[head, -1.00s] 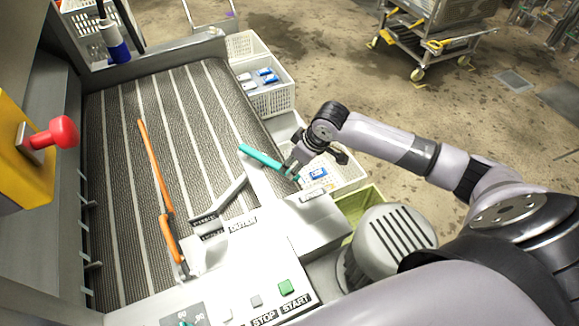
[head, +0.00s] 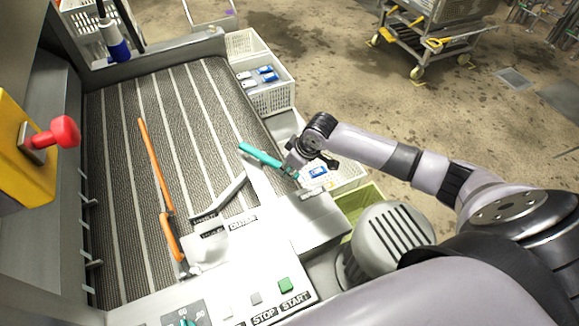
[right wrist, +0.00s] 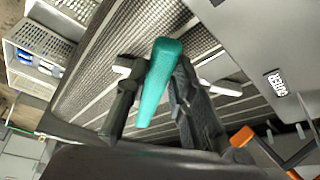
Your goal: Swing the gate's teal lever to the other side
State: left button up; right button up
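The teal lever (head: 262,156) slants across the right edge of the ribbed conveyor in the head view. A grey gate arm (head: 222,198) lies over the conveyor near the OUTER label (head: 243,221). My right gripper (head: 292,170) is at the lever's right end. In the right wrist view, the lever (right wrist: 160,80) stands between the two dark fingers of my right gripper (right wrist: 155,90). The fingers are apart, with a gap on the left side; the right finger is close to the lever, and contact is unclear. My left gripper is not in view.
An orange-handled bar (head: 155,175) lies over the conveyor (head: 120,130). A red knob (head: 62,132) on a yellow box is at left. White crates (head: 270,98) stand beyond the conveyor's right edge. A panel has a green START button (head: 285,285). A grey motor (head: 385,245) stands below my right arm.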

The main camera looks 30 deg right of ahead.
grip_shut()
dwell(0.3)
jog(key=shift+a, duration=0.1)
